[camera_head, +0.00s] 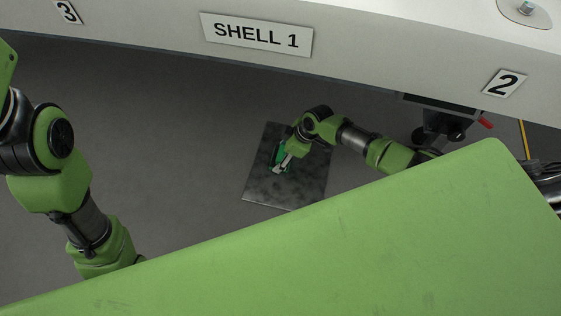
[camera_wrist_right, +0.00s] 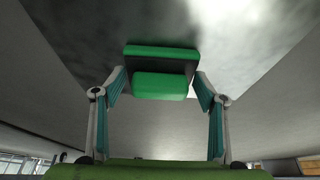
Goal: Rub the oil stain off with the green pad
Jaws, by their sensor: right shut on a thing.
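The green pad (camera_wrist_right: 165,85) has a dark layer beneath a green handle block and sits between the fingers of my right gripper (camera_wrist_right: 160,92). In the head view the right gripper (camera_head: 279,168) is over the dark plate (camera_head: 314,188), with a bit of the green pad (camera_head: 281,151) showing beside it. The pad appears to be at the plate's surface; I cannot tell how firmly it touches. Dark cloudy smudges mark the plate, also in the wrist view (camera_wrist_right: 95,35); the oil stain's exact outline is unclear. My left gripper is hidden.
A dark stand (camera_head: 437,117) is at right. The grey floor (camera_head: 165,140) left of the plate is clear.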

